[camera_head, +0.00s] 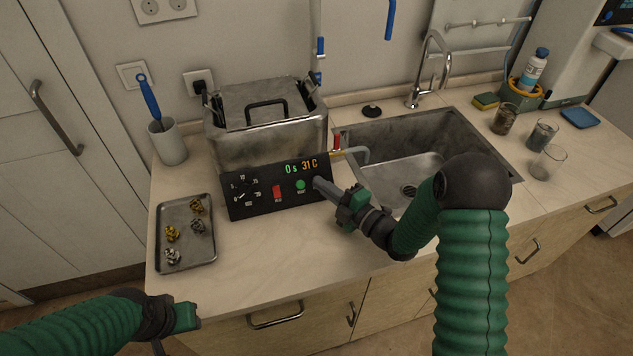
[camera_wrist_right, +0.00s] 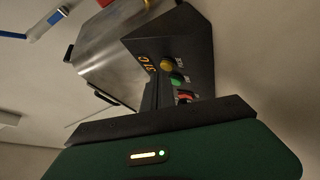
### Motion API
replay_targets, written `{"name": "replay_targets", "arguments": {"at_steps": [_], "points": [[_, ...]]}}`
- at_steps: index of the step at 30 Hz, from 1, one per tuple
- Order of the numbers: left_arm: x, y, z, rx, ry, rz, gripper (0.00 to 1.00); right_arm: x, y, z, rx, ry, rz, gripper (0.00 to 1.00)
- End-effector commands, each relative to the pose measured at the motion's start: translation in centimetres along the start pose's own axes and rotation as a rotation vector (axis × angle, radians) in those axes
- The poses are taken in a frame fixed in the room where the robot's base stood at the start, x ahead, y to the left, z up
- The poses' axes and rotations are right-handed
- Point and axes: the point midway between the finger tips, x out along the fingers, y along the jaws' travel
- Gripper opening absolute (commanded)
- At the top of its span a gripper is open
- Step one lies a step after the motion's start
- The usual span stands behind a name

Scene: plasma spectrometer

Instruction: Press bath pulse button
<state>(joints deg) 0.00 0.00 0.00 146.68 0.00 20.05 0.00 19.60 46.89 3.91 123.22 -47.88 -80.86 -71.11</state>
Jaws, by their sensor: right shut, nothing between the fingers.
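The metal bath (camera_head: 268,140) stands on the counter with a black control panel (camera_head: 262,208) on its front. The panel display (camera_head: 301,167) reads 0 s and 31 C. A red switch (camera_head: 277,193) and a green button (camera_head: 300,185) sit on it. The right wrist view shows a yellow button (camera_wrist_right: 167,64) beside the green one (camera_wrist_right: 177,78); my gripper hides it in the head view. The labels are too small to read. My right gripper (camera_head: 320,184) is shut and empty, its tips at the panel's right end; contact cannot be told. My left gripper (camera_head: 183,318) hangs at lower left, fingers unclear.
A metal tray (camera_head: 187,262) with several small metal parts lies left of the panel. A cup with a blue-handled tool (camera_head: 166,142) stands behind it. The sink (camera_head: 440,125) lies right of the bath, with glass beakers (camera_head: 548,162) beyond. The front counter is clear.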

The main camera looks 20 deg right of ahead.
Motion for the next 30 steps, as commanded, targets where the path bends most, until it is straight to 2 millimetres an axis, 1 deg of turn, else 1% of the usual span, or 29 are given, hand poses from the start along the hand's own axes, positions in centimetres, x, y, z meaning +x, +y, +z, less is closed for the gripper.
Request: {"name": "replay_targets", "arguments": {"at_steps": [30], "points": [[1.2, 0.0, 0.3, 0.000, -0.002, 0.000, 0.36, 0.8, -0.7, 0.6, 0.000, 0.000, 0.000, 0.00]]}}
